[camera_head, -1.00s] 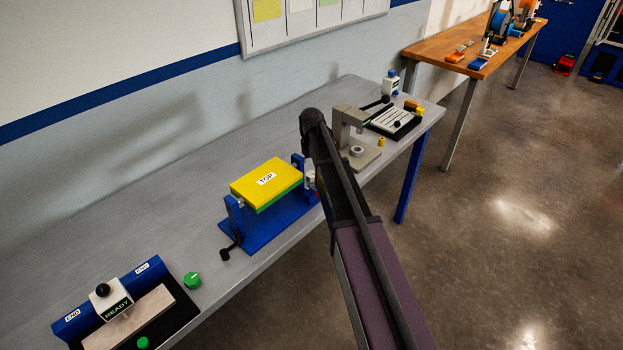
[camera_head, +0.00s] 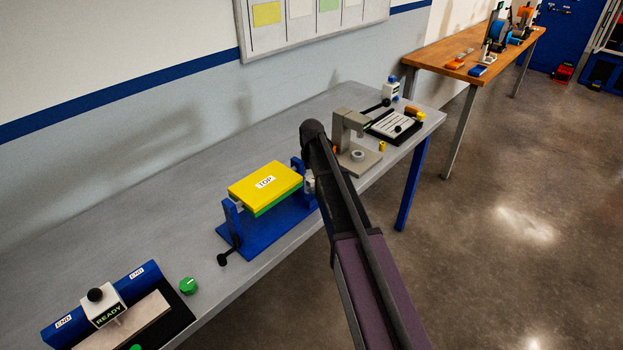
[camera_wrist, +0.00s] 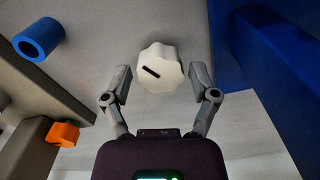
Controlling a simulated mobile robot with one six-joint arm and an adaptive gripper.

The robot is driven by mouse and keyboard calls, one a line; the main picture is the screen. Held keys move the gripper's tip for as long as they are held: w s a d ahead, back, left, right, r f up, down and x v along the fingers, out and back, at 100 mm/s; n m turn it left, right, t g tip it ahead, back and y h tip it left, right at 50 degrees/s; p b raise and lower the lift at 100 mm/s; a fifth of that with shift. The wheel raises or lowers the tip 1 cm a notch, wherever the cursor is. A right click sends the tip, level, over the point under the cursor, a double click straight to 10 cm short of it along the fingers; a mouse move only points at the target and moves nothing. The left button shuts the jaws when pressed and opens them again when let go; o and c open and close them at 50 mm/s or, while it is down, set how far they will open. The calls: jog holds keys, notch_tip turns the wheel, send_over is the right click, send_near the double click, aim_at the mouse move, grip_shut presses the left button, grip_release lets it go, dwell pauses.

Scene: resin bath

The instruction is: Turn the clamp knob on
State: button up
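A pale, scalloped knob (camera_wrist: 160,70) with a slanted black mark faces the wrist camera; I take it as the clamp knob. My gripper (camera_wrist: 161,80) is open, with one finger left of the knob and one right; visible gaps separate both from it. In the head view, a small pale part (camera_head: 309,183) beside the right upright of the blue stand (camera_head: 238,240) is partly covered by my arm and looks like this knob. The stand carries a yellow and green block (camera_head: 265,182) labelled TOP. My gripper is hidden behind my arm there.
A blue surface (camera_wrist: 270,55) rises close to the right finger. A blue ring (camera_wrist: 38,40) and an orange piece (camera_wrist: 62,133) are at left. On the grey bench are a READY fixture (camera_head: 107,312), a green knob (camera_head: 188,286) and a grey press-like stand (camera_head: 358,162).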

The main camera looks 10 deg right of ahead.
jog(key=c, duration=0.7)
jog(key=shift+o, duration=0.2)
jog(key=shift+m, duration=3)
jog(key=o, duration=1.1)
jog(key=shift+o, duration=0.2)
jog(key=shift+n, duration=0.3)
